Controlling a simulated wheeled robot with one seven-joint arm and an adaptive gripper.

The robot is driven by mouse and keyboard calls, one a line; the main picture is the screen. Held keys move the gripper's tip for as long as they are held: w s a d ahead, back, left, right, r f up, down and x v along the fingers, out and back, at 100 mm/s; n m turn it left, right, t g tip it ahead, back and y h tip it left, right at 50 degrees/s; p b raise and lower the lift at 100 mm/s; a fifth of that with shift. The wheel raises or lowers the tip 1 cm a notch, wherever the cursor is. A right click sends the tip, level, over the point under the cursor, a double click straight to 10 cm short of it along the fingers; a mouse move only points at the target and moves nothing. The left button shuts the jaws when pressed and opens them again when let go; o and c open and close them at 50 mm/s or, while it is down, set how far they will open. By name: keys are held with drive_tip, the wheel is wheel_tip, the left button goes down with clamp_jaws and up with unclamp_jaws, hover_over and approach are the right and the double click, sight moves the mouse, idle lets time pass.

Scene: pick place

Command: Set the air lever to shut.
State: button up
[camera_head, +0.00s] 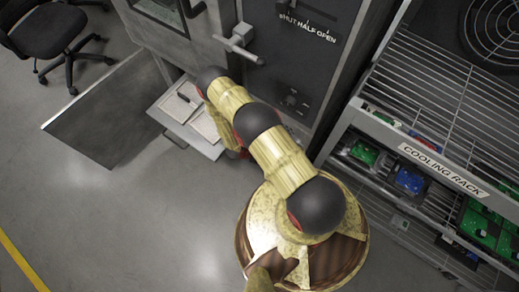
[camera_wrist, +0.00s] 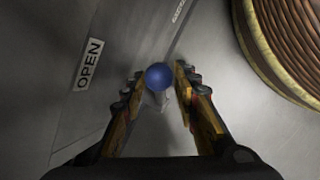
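A blue ball knob (camera_wrist: 158,76) shows between my fingertips in the wrist view, with a pale stem partly visible under it. It appears to be the air lever's end. My gripper (camera_wrist: 161,74) is open, one finger on each side of the knob; I cannot tell whether either finger touches it. A white plate reading OPEN (camera_wrist: 88,64) is on the grey surface left of the knob. A second label (camera_wrist: 180,10) is cut off at the top edge.
A dark cabinet front (camera_head: 330,65) bears SHUT HALF OPEN lettering (camera_head: 307,27) and a grey handle (camera_head: 238,42). A low tray (camera_head: 186,115) sits left of my arm. A cooling rack (camera_head: 440,165) with coloured items stands right. A chair (camera_head: 50,35) is far left; floor at lower left is clear.

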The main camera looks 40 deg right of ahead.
drive_tip(key=shift+c, duration=0.6)
clamp_jaws()
drive_tip(key=shift+w, duration=0.1)
